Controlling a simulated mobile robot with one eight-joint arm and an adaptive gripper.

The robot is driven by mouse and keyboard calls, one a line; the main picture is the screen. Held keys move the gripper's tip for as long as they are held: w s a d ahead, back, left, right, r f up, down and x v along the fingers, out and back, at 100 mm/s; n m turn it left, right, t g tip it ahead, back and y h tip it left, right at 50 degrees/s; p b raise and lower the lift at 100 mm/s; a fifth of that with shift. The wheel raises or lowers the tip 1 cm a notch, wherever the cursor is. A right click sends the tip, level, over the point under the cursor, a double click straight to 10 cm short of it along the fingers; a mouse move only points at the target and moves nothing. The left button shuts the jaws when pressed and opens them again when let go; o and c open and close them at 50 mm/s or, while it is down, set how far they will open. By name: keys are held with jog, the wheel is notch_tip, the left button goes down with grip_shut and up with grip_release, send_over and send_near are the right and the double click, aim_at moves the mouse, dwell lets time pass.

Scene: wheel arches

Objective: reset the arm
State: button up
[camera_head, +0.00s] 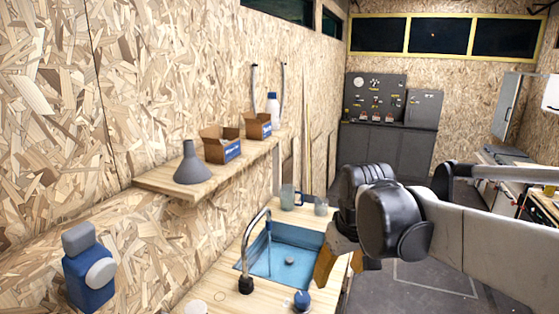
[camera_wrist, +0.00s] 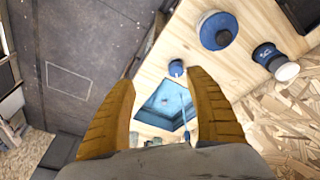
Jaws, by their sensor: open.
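My arm (camera_head: 460,228) reaches in from the right in the head view, bent over the right edge of the sink counter. My gripper (camera_head: 328,268) hangs down by the right side of the blue sink, its orange fingers partly hidden behind my wrist. In the wrist view my gripper (camera_wrist: 163,95) shows two orange fingers spread wide apart. Nothing is between them at their own level; the counter and sink lie beyond.
The blue sink (camera_head: 285,262) has a curved tap (camera_head: 248,262). A shelf (camera_head: 160,183) holds a grey funnel (camera_head: 190,168) and cardboard boxes (camera_head: 222,146). A blue bottle (camera_head: 88,275) is at lower left. Grey floor (camera_head: 425,280) is open to the right.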

jog(key=s+d+f+m+t, duration=0.1)
jog(key=s+d+m+t, duration=0.1)
jog(key=s, duration=0.5)
jog(key=s+d+f+m+t, duration=0.2)
jog(key=s+d, duration=0.2)
jog(key=s, duration=0.3)
jog(key=shift+s+f, duration=0.15)
jog(key=shift+s, duration=0.2)
dwell(6.2)
